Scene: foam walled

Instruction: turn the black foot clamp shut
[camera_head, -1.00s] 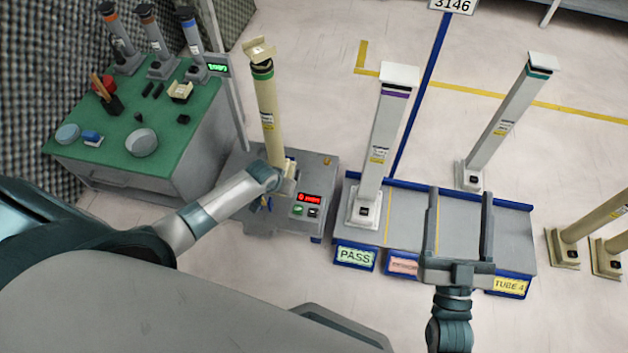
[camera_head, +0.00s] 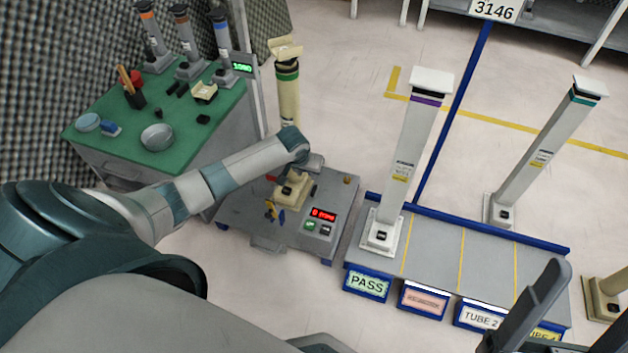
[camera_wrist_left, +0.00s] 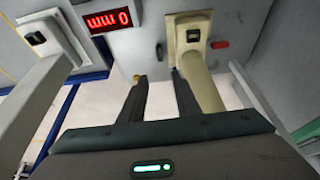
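The beige tube (camera_head: 288,98) with a green band stands in the test stand (camera_head: 337,190). Its beige foot (camera_head: 293,190) also shows in the left wrist view (camera_wrist_left: 191,33). A small black piece, seemingly the black foot clamp (camera_wrist_left: 160,51), lies left of the foot in the left wrist view; a red piece (camera_wrist_left: 220,44) lies on the other side. My left gripper (camera_wrist_left: 160,78) is open. Its fingers are apart and nothing shows between them; one tip is close to the tube. In the head view my left arm hides the tube's middle. My right gripper (camera_head: 568,310) is open and empty at lower right.
A white tube (camera_head: 408,150) stands close by on the grey rack (camera_head: 435,250). The green table (camera_head: 120,135) is at left.

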